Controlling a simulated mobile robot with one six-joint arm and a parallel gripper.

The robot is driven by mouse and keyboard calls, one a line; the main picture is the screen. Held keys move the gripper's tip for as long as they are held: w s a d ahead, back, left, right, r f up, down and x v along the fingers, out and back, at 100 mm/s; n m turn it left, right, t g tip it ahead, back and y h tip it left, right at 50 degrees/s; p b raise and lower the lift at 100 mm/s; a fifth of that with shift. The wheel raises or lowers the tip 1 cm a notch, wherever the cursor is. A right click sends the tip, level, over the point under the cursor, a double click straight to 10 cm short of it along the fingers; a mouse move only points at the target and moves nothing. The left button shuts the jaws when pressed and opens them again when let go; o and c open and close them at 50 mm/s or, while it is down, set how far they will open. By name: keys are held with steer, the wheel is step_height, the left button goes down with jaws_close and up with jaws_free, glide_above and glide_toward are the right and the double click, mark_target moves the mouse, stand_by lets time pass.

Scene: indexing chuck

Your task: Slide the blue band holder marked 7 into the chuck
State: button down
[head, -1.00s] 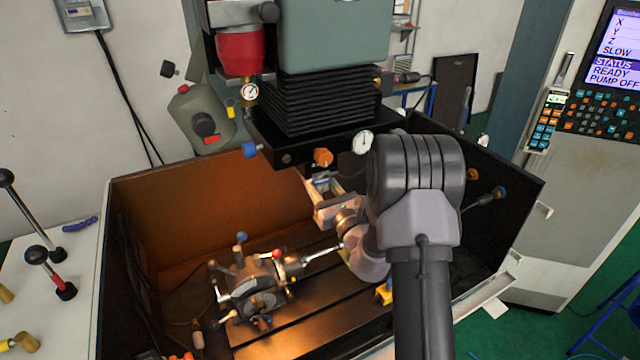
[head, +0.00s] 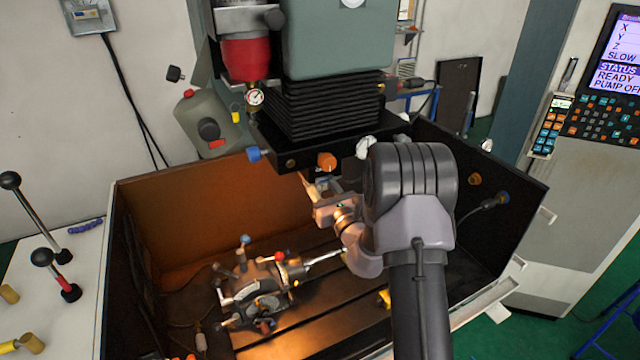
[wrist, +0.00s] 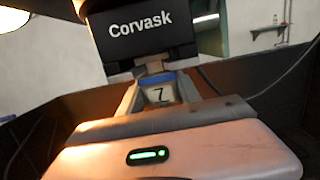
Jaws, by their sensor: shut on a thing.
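My gripper (wrist: 158,98) is shut on the blue band holder (wrist: 161,94), whose pale face reads 7 below a blue band in the wrist view. A grey metal part shows above the band, just under a black block lettered Corvask; I cannot tell whether they touch. In the head view my gripper (head: 312,188) is below and beside the black machine head, and the holder is too small to make out there. A metal indexing chuck (head: 262,288) with several radial arms and coloured tips sits on the slotted table, below and left of my gripper.
The black machine head (head: 292,155) with an orange knob (head: 327,162) hangs close above my gripper. Dark enclosure walls (head: 215,220) surround the slotted table (head: 330,325). A metal rod (head: 322,257) points right from the chuck. The table front is fairly clear.

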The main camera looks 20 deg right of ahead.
steer(key=shift+w+r, duration=0.1)
steer(key=c, duration=0.8)
jaws_free()
steer(key=shift+o, duration=0.2)
